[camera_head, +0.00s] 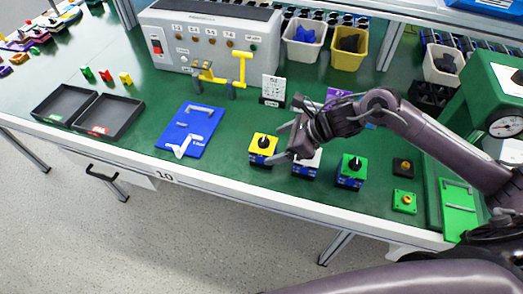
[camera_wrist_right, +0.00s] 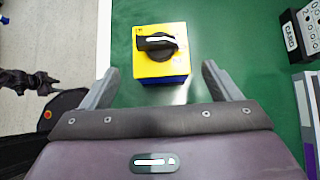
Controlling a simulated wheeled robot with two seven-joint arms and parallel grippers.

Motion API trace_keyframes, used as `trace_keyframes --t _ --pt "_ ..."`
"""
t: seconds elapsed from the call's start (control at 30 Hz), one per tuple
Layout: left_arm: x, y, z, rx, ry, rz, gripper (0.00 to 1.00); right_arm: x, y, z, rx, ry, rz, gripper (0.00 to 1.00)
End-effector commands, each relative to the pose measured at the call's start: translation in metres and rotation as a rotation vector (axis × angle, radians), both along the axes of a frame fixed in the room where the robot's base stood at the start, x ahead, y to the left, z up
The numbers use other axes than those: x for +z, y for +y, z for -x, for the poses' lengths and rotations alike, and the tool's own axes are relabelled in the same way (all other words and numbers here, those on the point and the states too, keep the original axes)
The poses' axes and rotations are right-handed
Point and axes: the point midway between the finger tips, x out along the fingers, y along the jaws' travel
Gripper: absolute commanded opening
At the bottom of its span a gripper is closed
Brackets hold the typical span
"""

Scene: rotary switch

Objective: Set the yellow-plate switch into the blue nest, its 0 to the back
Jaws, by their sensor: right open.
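The yellow-plate switch (camera_head: 263,146) stands upright on the bench, a blue body under a yellow plate with a black knob. In the right wrist view the switch (camera_wrist_right: 160,52) sits just beyond the fingertips, roughly centred; its knob's white line lies sideways, and the plate marks are too small to read. My right gripper (camera_head: 278,143) is open and empty, its fingers beside the switch's right side. The blue nest (camera_head: 190,130) is a flat blue plate with white raised pieces, lying left of the switch and empty. My left gripper is not seen in the head view.
A white-plate switch (camera_head: 305,165), partly hidden by my gripper, and a green-plate switch (camera_head: 352,170) stand to the right. Black trays (camera_head: 105,117) lie left of the nest. A grey control box (camera_head: 212,40) and a card stand (camera_head: 272,90) are behind. Bench between nest and yellow switch is clear.

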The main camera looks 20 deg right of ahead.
Motion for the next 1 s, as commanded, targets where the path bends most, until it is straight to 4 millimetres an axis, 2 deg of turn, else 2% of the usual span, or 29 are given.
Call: trace_keyframes --t 0.37,0.6,0.9,1.0 --pt "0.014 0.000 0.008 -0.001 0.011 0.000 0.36 -0.021 0.025 -0.018 -0.001 0.002 -0.006 0.84" --pt "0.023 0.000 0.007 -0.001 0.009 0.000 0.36 -0.042 0.043 -0.033 -0.001 0.001 -0.004 0.84" --pt "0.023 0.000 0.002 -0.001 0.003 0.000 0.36 -0.048 0.046 -0.035 -0.001 -0.001 0.000 0.84" --pt "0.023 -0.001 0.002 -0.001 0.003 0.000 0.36 -0.048 0.046 -0.035 -0.001 -0.001 0.000 0.72"
